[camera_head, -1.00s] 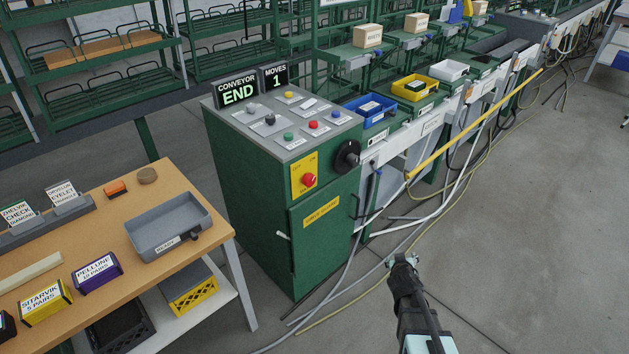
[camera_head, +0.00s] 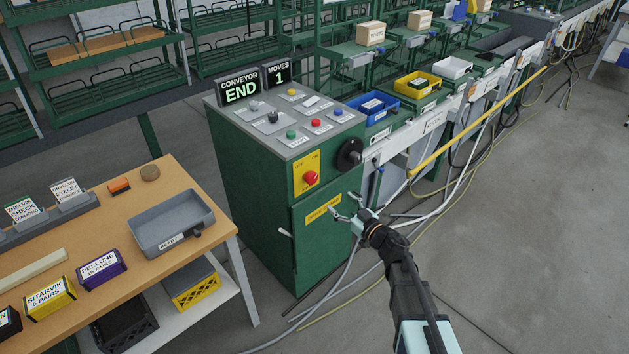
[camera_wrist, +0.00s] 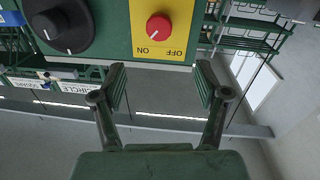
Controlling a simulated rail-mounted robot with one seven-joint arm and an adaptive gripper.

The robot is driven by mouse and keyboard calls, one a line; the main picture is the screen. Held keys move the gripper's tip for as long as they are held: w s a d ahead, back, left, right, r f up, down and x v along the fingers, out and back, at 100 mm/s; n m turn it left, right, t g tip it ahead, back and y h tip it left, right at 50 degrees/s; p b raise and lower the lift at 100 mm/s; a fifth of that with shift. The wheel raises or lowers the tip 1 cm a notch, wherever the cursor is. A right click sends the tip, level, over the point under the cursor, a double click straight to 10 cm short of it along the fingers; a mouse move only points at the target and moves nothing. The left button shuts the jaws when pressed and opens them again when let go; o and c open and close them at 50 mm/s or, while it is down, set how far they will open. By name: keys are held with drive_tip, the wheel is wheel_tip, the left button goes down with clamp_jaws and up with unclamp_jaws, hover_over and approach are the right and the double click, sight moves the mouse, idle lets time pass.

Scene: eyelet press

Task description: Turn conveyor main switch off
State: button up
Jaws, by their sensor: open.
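A red knob (camera_head: 310,178) sits on a yellow plate (camera_head: 299,160) on the front of the green cabinet (camera_head: 265,190). In the wrist view, which is upside down, the red knob (camera_wrist: 158,28) has a white mark and the plate reads ON and OFF. A large black rotary knob (camera_head: 349,155) is on the same cabinet face, to the right; it also shows in the wrist view (camera_wrist: 58,22). My gripper (camera_head: 343,206) is open and empty, below both knobs and in front of the cabinet door. Nothing is between its fingers (camera_wrist: 160,68).
The cabinet top (camera_head: 285,125) carries several buttons and signs reading CONVEYOR END and MOVES 1. A wooden table (camera_head: 120,230) with a grey tray (camera_head: 170,232) stands at the left. Cables (camera_head: 345,275) cross the floor. Open floor lies at the right.

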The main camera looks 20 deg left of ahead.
sight(314, 180)
drive_tip(key=p+x, duration=0.2)
drive_tip(key=x, duration=1.2)
drive_tip(key=shift+a, duration=0.25)
drive_tip(key=c, duration=1.2)
